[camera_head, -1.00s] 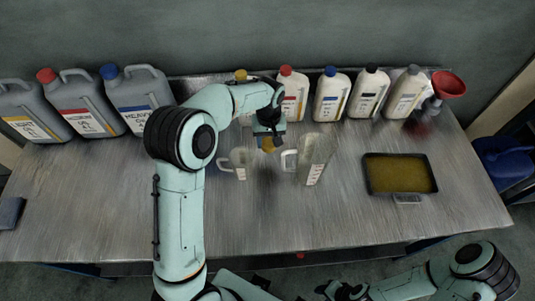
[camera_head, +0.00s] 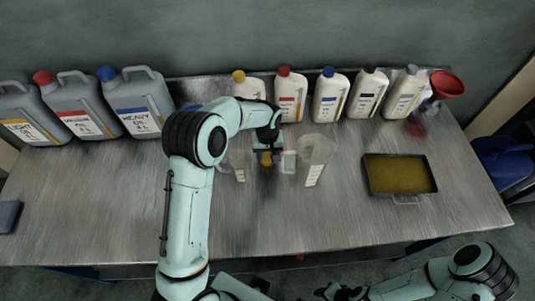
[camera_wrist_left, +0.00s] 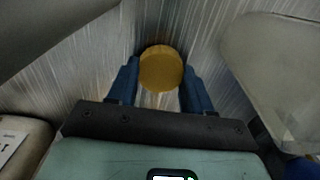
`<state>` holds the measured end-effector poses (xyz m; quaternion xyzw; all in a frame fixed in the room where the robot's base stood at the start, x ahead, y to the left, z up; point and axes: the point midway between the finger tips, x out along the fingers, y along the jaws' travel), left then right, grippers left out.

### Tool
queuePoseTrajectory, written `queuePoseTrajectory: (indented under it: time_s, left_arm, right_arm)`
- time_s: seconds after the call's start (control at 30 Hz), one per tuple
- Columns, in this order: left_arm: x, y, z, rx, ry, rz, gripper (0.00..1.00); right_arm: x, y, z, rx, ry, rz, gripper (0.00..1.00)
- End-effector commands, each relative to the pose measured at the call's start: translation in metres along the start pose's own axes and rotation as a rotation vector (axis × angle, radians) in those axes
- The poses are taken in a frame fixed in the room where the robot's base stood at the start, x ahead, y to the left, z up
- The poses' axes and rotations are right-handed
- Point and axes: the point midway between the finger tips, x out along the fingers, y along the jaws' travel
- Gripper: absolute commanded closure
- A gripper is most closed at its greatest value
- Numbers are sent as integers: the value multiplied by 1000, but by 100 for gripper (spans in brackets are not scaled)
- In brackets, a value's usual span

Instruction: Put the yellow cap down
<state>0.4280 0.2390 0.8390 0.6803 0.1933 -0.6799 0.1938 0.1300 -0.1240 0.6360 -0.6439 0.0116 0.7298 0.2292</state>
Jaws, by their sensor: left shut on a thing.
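The yellow cap (camera_head: 266,158) is between the fingers of my left gripper (camera_head: 266,150), low over the metal table between the two clear jugs. In the left wrist view the round yellow cap (camera_wrist_left: 161,69) sits between the two blue fingertips, which are shut on it. I cannot tell whether the cap touches the table. My right gripper (camera_head: 340,292) shows only partly at the bottom edge, and its jaws cannot be made out.
A small jug (camera_head: 239,165) and a larger jug (camera_head: 314,160) stand close on either side. Several capped bottles (camera_head: 329,100) line the back, with a red funnel (camera_head: 447,85). Grey canisters (camera_head: 137,104) stand at left, a tray (camera_head: 402,200) at right. The front table (camera_head: 300,220) is clear.

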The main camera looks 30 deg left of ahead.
Motion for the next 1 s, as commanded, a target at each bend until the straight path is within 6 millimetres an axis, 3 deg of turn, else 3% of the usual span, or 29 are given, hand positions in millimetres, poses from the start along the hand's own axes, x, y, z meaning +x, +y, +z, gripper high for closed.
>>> queuePoseTrajectory:
  time_s: [0.17, 0.2, 0.27, 0.63, 0.77, 1.0]
  left_arm:
    - [7, 0, 1, 0, -1, -1, 78]
    - [7, 0, 0, 0, -1, 0, 40]
    - [6, 0, 0, 0, -1, 0, 25]
    - [-1, 0, 0, 0, 1, 0, 25]
    - [-19, 1, -1, 0, 4, 2, 25]
    - [-73, 1, -1, 1, 5, 3, 25]
  right_arm:
    - [5, 2, 2, 1, -3, 1, 57]
    - [4, 2, 2, 1, -3, 1, 57]
    - [4, 2, 2, 1, -3, 1, 57]
    - [0, 0, 0, 0, 0, 0, 57]
    - [-3, -1, -1, -1, 2, -1, 57]
    - [-6, -3, -3, -2, 4, -2, 57]
